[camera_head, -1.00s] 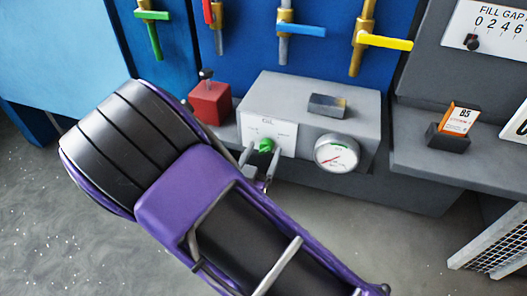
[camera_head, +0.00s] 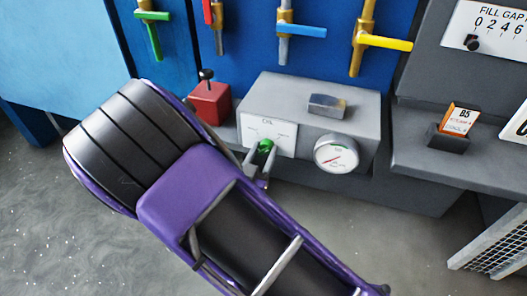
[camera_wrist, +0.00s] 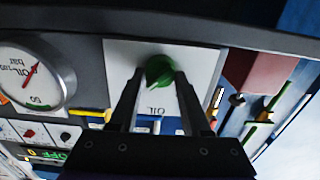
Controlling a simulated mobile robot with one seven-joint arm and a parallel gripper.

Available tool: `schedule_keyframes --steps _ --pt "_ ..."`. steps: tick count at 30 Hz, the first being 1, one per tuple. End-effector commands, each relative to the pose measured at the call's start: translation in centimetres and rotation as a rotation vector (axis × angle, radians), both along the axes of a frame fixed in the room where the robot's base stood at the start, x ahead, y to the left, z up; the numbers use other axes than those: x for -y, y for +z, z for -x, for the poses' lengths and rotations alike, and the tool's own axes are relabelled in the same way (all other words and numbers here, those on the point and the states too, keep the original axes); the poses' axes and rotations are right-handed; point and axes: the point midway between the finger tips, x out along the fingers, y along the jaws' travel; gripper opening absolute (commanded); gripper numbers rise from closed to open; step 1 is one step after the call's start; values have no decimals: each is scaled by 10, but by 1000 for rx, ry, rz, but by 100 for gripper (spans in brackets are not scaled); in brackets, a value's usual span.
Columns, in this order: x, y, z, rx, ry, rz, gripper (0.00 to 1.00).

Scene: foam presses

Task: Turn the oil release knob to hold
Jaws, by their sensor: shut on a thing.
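The oil release knob is a small green knob (camera_head: 265,147) on a white plate marked OIL (camera_head: 283,128), on the front of a grey box (camera_head: 300,97). The wrist view, turned over, shows the green knob (camera_wrist: 158,70) between the tips of my two dark fingers. My gripper (camera_head: 259,158) is shut on the knob from the front, and its fingers partly cover it. The plate's small position marks are too small to read, and I cannot tell which one the knob points to.
A round pressure gauge (camera_head: 337,153) sits right of the knob. A red box (camera_head: 210,104) with a black-topped lever stands left. Green, red, blue (camera_head: 302,30) and yellow (camera_head: 384,41) valve handles hang above. An orange card (camera_head: 460,118) stands on the right shelf.

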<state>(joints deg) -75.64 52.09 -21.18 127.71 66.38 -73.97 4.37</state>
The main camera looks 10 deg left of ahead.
Motion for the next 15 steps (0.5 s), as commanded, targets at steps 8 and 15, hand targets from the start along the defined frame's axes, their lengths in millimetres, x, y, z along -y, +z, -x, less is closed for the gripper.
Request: schedule_keyframes --steps 8,15 --pt "0 1 0 -8 0 89 0" --pt "-1 1 0 -24 1 275 0"
